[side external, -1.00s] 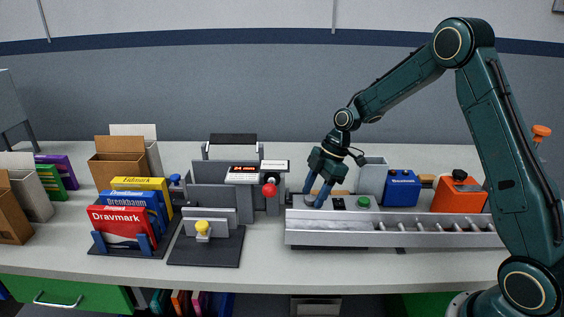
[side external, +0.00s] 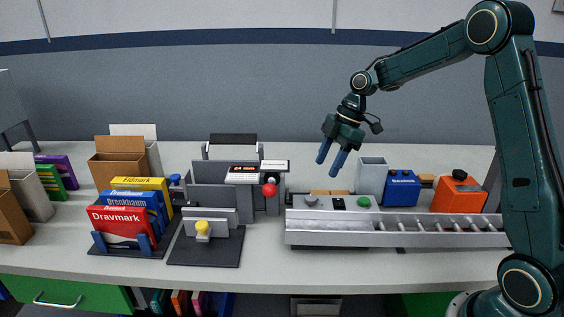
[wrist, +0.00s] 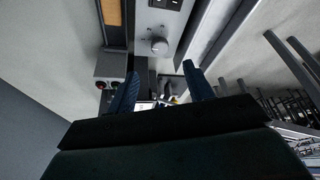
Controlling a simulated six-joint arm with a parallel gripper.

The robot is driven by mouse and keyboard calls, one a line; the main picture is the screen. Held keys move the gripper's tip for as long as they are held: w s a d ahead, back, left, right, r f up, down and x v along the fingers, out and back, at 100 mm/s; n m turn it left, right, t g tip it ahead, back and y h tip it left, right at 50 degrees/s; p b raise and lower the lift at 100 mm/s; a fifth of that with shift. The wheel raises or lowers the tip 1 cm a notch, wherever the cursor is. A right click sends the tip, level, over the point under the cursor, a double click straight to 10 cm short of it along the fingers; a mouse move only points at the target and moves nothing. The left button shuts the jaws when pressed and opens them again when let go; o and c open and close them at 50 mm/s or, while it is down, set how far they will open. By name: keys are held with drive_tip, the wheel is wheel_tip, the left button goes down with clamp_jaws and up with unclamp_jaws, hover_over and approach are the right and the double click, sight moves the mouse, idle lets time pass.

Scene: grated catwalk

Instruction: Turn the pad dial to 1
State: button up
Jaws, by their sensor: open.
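The pad dial looks to be the small grey knob (side external: 311,200) on the flat panel at the left end of the metal conveyor. In the wrist view the round knob (wrist: 159,46) sits on a grey panel with small marks around it. Its setting is too small to read. My gripper (side external: 330,166) is open and empty, above and a little right of the knob, clear of it. In the wrist view its two blue fingers (wrist: 160,72) are apart, with the knob beyond their tips.
A grey bin (side external: 371,176), a blue box (side external: 402,187) and an orange box (side external: 459,193) stand behind the conveyor (side external: 400,228). A machine with a red ball handle (side external: 269,190) stands left.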

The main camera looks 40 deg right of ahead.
drive_tip(key=shift+v, duration=2.3)
drive_tip(key=s+a+r+m+t+h, duration=0.2)
drive_tip(key=s+a+r+m, duration=0.6)
drive_tip(key=s, duration=0.5)
drive_tip(key=s+a+f+m+t+h, duration=0.1)
drive_tip(key=s+m, duration=0.4)
drive_tip(key=s, duration=0.9)
drive_tip(key=shift+a+f+m+t+h, duration=0.3)
drive_tip(key=shift+a+f+t+h, duration=0.1)
drive_tip(key=shift+h, duration=0.2)
